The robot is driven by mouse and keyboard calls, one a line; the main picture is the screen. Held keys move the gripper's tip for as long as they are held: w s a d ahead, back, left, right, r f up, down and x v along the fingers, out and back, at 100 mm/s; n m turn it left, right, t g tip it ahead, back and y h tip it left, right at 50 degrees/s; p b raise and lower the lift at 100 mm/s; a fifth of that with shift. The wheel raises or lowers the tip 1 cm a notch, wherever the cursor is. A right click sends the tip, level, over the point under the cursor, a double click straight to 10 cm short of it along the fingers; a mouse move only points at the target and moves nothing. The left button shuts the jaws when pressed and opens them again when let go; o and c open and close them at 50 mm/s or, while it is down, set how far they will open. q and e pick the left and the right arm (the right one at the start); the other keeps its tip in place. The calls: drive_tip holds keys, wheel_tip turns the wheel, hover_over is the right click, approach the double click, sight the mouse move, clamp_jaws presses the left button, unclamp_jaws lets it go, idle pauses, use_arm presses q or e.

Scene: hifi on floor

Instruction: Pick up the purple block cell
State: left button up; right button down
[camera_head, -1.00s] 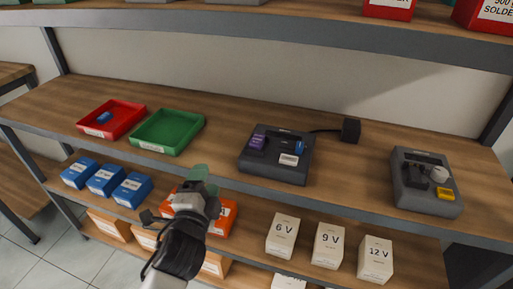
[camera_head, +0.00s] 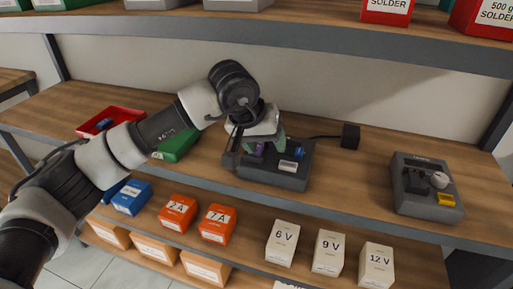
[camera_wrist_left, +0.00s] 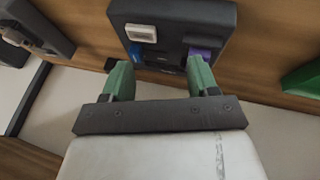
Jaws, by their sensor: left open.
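The purple block cell (camera_head: 260,149) sits in the left slot of the dark charger (camera_head: 285,178) on the shelf. My gripper partly covers it in the head view. In the left wrist view the purple cell (camera_wrist_left: 203,45) shows just beyond the tip of the right-hand finger, which hides part of it. My left gripper (camera_wrist_left: 160,72) is open and empty, its green fingers apart over the charger's edge. The cell is not between them. In the head view the gripper (camera_head: 268,146) is above the charger. My right gripper is not in view.
A blue cell (camera_head: 299,152) sits in the charger's other slot. A red tray (camera_head: 112,113) and a green tray (camera_head: 175,147) lie to the left, partly behind my arm. A black power adapter (camera_head: 350,135) stands behind right. Another dark device (camera_head: 428,190) stands at right.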

use_arm(q)
drive_tip(key=a+y, duration=0.1)
drive_tip(key=w+a+r+y, duration=0.1)
drive_tip(key=w+a+t, duration=0.1)
drive_tip(key=a, duration=0.1)
drive_tip(key=shift+w+r+m+y, duration=0.2)
drive_tip(key=shift+w+m+y, duration=0.1)
drive_tip(key=shift+y, duration=0.1)
drive_tip(key=p+x, duration=0.1)
drive_tip(key=x, duration=0.2)
drive_tip(key=d+p+x, duration=0.1)
drive_tip(key=x, duration=0.2)
drive_tip(key=shift+w+d+r, duration=0.1)
drive_tip(key=shift+w+d, duration=0.1)
drive_tip(key=shift+w, duration=0.05)
drive_tip(key=shift+w+f, duration=0.1)
drive_tip(key=shift+f, duration=0.15)
drive_tip(key=c, duration=1)
drive_tip(key=shift+r, duration=0.1)
